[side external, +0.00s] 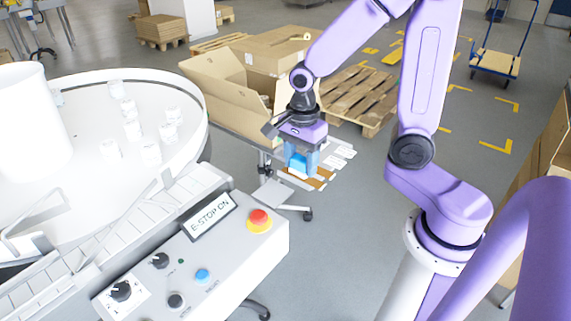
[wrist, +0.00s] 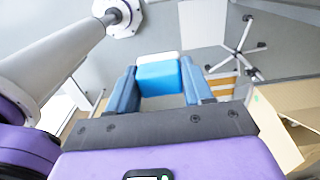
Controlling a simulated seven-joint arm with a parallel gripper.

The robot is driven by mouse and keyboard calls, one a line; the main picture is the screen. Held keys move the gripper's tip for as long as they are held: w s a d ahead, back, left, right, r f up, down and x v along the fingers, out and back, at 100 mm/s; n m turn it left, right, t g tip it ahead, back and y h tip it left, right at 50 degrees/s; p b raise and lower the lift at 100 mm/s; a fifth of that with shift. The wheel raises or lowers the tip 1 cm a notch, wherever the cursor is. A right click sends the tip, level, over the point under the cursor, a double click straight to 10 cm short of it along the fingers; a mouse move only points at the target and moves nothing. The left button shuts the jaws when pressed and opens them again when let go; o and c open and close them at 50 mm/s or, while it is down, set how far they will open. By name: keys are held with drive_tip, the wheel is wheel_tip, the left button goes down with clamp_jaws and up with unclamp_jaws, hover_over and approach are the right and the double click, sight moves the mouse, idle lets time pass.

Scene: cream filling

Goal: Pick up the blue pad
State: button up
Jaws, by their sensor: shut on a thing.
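The blue pad (side external: 298,164) is a small bright blue block. It sits between the two blue-grey fingers of my gripper (side external: 300,158), which points down in the side external view. In the wrist view the pad (wrist: 160,78) fills the gap between the fingertips of my gripper (wrist: 159,72), with a finger against each side. A white part shows at the pad's far edge; I cannot tell whether it belongs to the pad. The fingers hide the pad's sides. I cannot tell whether its underside touches the small stand (side external: 322,182) below.
White cards (side external: 342,152) lie on the stand beside the gripper. An open cardboard box (side external: 228,100) and wooden pallet (side external: 362,98) are behind. The control panel with a red emergency stop (side external: 259,217) is in front, and a round white table (side external: 85,100) with several small jars is left.

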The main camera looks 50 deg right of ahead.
drive_tip(key=s+r, duration=0.2)
drive_tip(key=s, duration=0.4)
drive_tip(key=shift+d+r, duration=0.2)
drive_tip(key=shift+r, duration=0.15)
drive_tip(key=shift+s, duration=0.1)
